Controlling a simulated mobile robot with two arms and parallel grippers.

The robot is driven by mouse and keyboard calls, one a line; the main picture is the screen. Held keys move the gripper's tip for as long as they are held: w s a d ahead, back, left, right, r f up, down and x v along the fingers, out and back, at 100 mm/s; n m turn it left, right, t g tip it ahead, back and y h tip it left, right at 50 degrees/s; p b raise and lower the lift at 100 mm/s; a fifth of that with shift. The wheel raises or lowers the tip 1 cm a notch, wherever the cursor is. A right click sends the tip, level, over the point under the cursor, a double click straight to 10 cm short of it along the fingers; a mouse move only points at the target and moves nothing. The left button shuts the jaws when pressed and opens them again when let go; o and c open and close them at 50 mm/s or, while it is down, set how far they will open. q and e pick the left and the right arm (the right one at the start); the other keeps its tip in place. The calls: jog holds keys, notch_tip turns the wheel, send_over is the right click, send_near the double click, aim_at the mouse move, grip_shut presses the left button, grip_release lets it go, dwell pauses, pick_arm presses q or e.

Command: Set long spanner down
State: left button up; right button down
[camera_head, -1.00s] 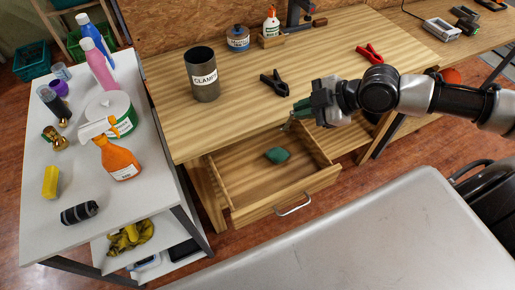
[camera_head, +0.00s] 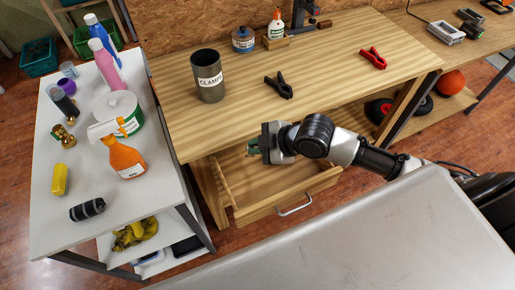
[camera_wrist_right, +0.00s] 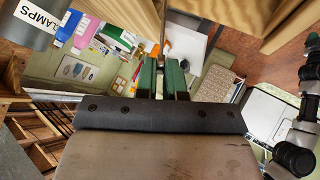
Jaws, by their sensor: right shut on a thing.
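My right gripper (camera_head: 253,147) is above the left part of the open wooden drawer (camera_head: 285,190) in the head view, below the workbench front edge. In the right wrist view its green fingers (camera_wrist_right: 162,76) are shut on a thin metal strip, the long spanner (camera_wrist_right: 162,28), seen nearly edge-on. In the head view the spanner is too small or hidden to make out. My left gripper is not in view.
The workbench (camera_head: 330,80) holds a clamps can (camera_head: 209,78), a black clamp (camera_head: 279,86) and a red clamp (camera_head: 373,58). A white cart (camera_head: 55,215) with a spray bottle (camera_head: 122,157) stands left. The drawer's visible floor is bare.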

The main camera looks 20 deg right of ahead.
jog(key=shift+f, duration=1.15)
jog(key=shift+f, duration=0.1)
jog(key=c, duration=1.2)
grip_release()
